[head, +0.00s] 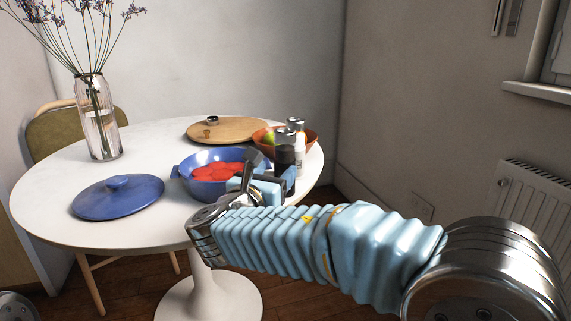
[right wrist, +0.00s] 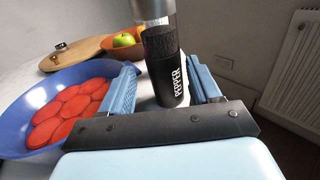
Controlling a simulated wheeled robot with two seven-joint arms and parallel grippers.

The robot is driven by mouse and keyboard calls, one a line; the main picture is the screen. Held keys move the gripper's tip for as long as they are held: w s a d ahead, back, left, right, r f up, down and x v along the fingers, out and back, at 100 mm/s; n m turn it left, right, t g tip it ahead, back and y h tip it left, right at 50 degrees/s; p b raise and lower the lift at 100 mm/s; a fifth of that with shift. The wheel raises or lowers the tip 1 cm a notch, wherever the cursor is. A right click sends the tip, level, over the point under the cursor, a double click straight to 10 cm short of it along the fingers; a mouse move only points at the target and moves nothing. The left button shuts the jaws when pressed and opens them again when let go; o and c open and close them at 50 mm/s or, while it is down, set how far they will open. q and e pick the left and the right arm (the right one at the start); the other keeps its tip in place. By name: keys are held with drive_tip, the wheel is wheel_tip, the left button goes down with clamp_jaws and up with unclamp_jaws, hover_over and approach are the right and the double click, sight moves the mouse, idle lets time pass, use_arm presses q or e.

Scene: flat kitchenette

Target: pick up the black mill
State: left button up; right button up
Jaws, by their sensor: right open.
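The black mill (head: 285,151) stands upright on the round white table, with a clear top and silver cap. In the right wrist view the black mill (right wrist: 166,70) shows the word PEPPER and stands between the two blue fingers. My right gripper (head: 270,181) is open, with a finger on each side of the mill; there is a visible gap on at least the left side. In the right wrist view the right gripper (right wrist: 163,86) holds nothing. The mill's lower part is partly hidden by the gripper in the head view.
A blue pot (head: 183,176) with red slices stands left of the mill, its blue lid (head: 118,197) farther left. A pale mill (head: 299,147) and an orange bowl (head: 309,137) with fruit are close behind. A wooden board (head: 225,128) and a vase (head: 98,125) are farther off.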

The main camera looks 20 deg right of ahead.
sight(281, 170)
drive_tip(key=x, duration=0.5)
drive_tip(key=shift+w+d+f, duration=0.15)
drive_tip(key=shift+d+f, duration=0.2)
drive_tip(key=shift+f, duration=0.05)
drive_tip(key=c, duration=0.9)
